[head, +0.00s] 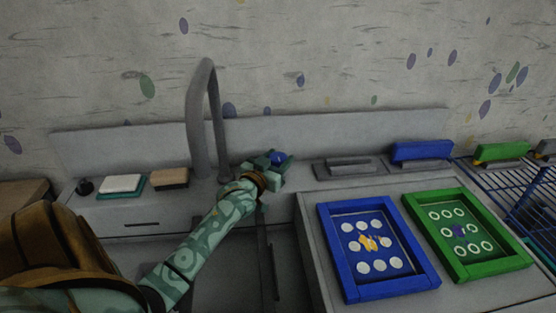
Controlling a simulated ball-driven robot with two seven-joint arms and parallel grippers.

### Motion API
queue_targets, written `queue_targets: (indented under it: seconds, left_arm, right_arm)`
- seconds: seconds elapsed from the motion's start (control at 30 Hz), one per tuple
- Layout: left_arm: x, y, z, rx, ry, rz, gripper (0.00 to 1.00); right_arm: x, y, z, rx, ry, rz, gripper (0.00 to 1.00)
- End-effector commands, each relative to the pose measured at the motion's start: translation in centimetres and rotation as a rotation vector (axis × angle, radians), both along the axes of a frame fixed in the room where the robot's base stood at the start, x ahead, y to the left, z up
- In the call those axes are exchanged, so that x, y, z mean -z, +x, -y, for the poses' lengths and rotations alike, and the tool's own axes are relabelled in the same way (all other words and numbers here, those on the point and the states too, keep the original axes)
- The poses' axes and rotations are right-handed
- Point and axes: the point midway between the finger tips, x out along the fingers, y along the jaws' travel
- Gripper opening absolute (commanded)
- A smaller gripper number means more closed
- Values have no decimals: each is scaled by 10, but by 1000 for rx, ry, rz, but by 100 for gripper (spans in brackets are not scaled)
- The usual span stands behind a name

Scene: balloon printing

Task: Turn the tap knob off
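The grey tap (203,120) rises behind the sink at the left of the middle, with a tall bent spout. A blue tap knob (278,157) shows just right of the tap's base. My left gripper (272,164) is at the knob, its green fingers around it, and partly hides it. I cannot tell whether the fingers press on the knob or stand open around it. No water shows clearly at the spout. My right gripper is not in view.
A blue printing frame (327,237) and a green one (418,219) lie on the counter at right. Blue (422,150) and green (501,151) squeegees lie behind them, near a blue wire rack (505,179). Sponges (120,184) sit left of the tap.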

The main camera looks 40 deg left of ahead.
Motion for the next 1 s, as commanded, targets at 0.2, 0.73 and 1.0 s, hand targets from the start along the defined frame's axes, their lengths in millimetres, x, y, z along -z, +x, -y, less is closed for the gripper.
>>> queue_targets:
  seconds: [0.2, 0.73, 1.0]
  left_arm:
    - [-1, 1, -1, 29, 7, 3, 24]
    - [0, 0, 0, 135, 0, 2, 25]
    - [0, 0, 0, 134, 0, 1, 69]
  right_arm:
    - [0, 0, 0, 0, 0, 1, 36]
    - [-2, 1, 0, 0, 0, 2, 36]
    - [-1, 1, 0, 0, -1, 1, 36]
